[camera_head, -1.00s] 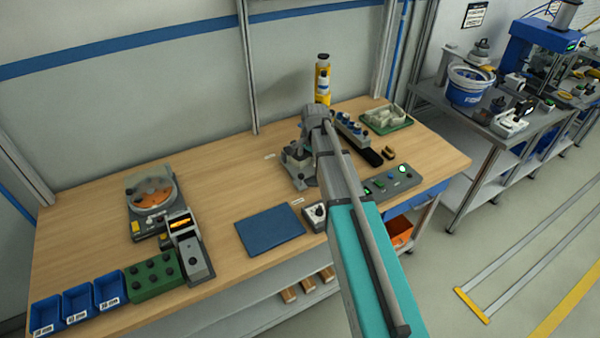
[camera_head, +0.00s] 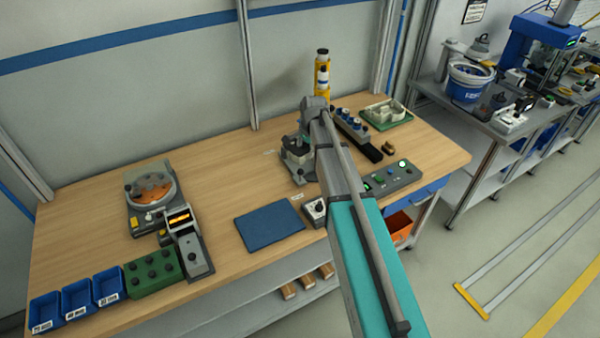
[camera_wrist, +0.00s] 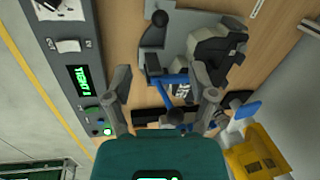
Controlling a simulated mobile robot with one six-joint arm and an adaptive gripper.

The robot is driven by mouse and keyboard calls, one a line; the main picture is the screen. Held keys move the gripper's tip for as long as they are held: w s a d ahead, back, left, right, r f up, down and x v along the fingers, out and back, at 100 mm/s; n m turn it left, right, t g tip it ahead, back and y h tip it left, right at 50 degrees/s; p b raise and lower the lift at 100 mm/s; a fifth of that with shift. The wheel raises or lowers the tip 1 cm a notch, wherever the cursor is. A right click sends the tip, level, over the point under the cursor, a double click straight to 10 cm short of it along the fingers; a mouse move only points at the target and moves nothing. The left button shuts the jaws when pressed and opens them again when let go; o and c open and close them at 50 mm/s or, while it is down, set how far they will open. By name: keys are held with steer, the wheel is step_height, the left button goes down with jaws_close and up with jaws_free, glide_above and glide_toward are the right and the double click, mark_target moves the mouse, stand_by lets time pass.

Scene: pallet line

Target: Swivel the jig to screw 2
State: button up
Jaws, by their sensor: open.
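The jig (camera_head: 296,168) is a grey fixture on the wooden bench, partly hidden by my arm in the head view. In the wrist view the jig (camera_wrist: 152,38) shows a rounded grey plate, a black knob and a dark grey block. Blue parts and a small printed label lie at its lower side. My gripper (camera_wrist: 160,76) is open, its two grey fingers spread over the blue parts. I see nothing held between them. Contact with the jig cannot be told. Screw 2 cannot be made out.
A control panel (camera_head: 392,178) with lit buttons stands right of the jig, a yellow bottle (camera_head: 322,76) behind it. A rack of blue-topped items (camera_head: 352,130) and a green tray (camera_head: 388,117) are at the back right. A blue mat (camera_head: 270,227) lies in front, left.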

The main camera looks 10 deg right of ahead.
mark_target(301, 169)
steer(key=shift+w+a+f+b, duration=0.2)
steer(key=shift+w+f+b, duration=0.15)
steer(key=shift+f+b, duration=1.7)
steer(key=shift+w+a+f+b, duration=0.2)
steer(key=shift+w+f+b, duration=0.15)
steer(key=shift+f+b, duration=1.65)
steer(key=shift+w+a+f+b, duration=0.2)
steer(key=shift+w+f+b, duration=0.15)
steer(key=shift+f+b, duration=1.7)
steer(key=shift+f, duration=0.1)
jaws_close()
